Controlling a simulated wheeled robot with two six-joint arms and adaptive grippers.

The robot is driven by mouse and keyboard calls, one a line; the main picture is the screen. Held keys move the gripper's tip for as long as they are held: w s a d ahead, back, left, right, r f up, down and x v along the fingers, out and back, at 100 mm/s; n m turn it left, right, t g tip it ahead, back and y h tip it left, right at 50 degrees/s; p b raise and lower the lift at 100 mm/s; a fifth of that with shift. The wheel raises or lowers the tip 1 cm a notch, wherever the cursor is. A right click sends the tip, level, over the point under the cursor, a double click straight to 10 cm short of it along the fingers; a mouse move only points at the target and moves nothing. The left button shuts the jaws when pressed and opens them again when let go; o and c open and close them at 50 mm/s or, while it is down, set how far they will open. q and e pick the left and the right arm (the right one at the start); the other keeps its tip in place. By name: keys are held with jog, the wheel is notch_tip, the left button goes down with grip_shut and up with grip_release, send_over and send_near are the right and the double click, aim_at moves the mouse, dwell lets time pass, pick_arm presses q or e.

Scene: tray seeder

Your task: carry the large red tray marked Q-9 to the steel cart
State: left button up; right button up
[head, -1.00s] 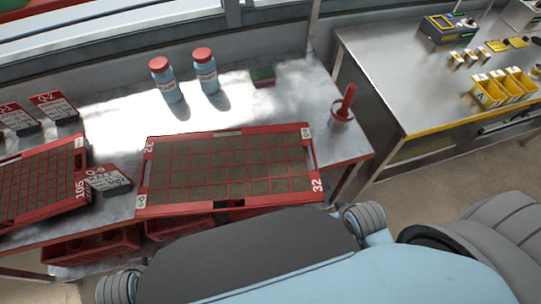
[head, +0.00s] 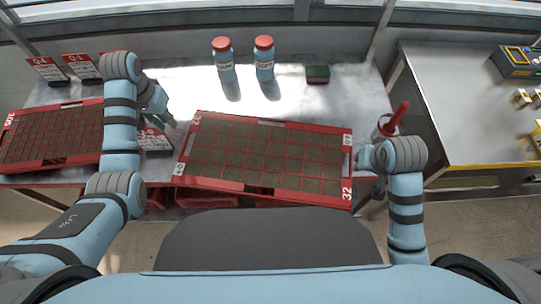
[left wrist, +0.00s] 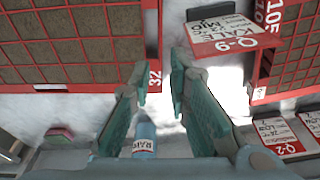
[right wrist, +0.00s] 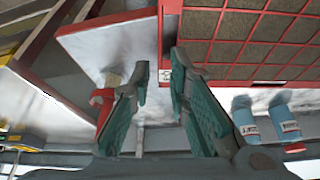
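The large red tray (head: 262,192) with soil-filled cells lies on the bench, with 32 printed on its near right corner. A card marked Q-9 (head: 155,140) stands beside its left end; the card also shows in the left wrist view (left wrist: 228,42). My left gripper (head: 170,121) is open and empty above the gap between this tray and the left tray. My right gripper (head: 364,158) is open at the tray's right end. In the right wrist view, the tray's red end wall (right wrist: 172,22) appears between its fingertips.
Another red tray (head: 60,162), marked 105, lies at left. Cards Q-1 (head: 47,70) and Q-2 (head: 82,67) stand behind it. Two blue bottles (head: 224,62) (head: 265,60) and a green block (head: 317,74) stand at the back. A steel-topped table (head: 445,110) stands at right.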

aim_at(185, 143)
pick_arm(q)
jog(key=shift+s, duration=0.1)
pick_arm(e)
jog(key=shift+s, duration=0.1)
